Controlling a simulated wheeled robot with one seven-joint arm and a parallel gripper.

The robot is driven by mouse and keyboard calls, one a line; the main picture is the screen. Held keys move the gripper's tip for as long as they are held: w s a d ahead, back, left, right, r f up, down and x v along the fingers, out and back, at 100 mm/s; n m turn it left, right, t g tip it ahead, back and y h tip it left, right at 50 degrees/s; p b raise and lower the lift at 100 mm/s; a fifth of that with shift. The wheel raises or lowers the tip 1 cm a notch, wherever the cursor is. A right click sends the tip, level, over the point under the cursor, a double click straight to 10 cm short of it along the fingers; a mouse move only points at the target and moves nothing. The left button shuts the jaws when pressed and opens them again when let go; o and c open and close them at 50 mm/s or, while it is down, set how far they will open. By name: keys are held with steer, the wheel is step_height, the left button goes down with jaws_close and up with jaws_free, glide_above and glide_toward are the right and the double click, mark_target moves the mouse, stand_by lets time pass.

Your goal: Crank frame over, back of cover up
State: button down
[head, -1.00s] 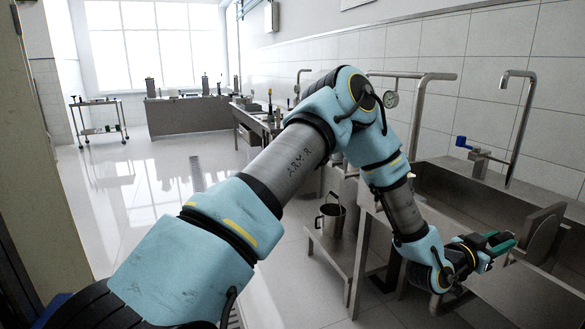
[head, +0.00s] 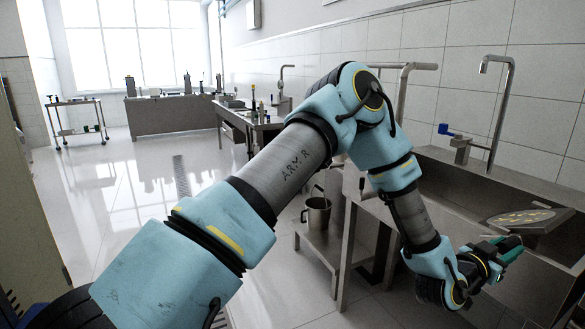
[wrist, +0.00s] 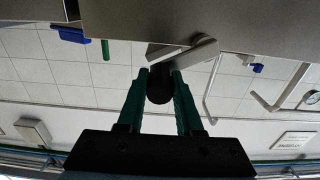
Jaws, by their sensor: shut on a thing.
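My gripper (head: 508,246) is at the right of the head view, in front of the metal trough. In the wrist view, its green fingers (wrist: 160,98) are shut on a dark round crank knob (wrist: 159,90). A pale metal crank arm (wrist: 186,52) runs from the knob beneath a wide grey surface. In the head view, the disc cover in its frame (head: 530,218) lies nearly flat over the trough, slightly tilted. Its upper face is grey with several yellow marks. The crank is hidden behind my gripper there.
The steel trough (head: 455,172) runs along the tiled wall, with a tall tap (head: 503,110) and a blue valve handle (head: 444,129) behind it. A pot (head: 317,214) stands on a low shelf at the left. Open floor lies further left.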

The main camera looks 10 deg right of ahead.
steer(key=shift+s+d+f+b, duration=0.15)
steer(key=shift+s+f+b, duration=0.3)
steer(key=shift+f, duration=0.5)
steer(key=shift+s+f, duration=0.1)
steer(key=shift+f, duration=0.05)
steer(key=shift+s+f+b, duration=0.1)
steer(key=shift+f+b, duration=0.6)
steer(key=shift+b, duration=0.15)
jaws_free()
steer(key=shift+w, duration=0.2)
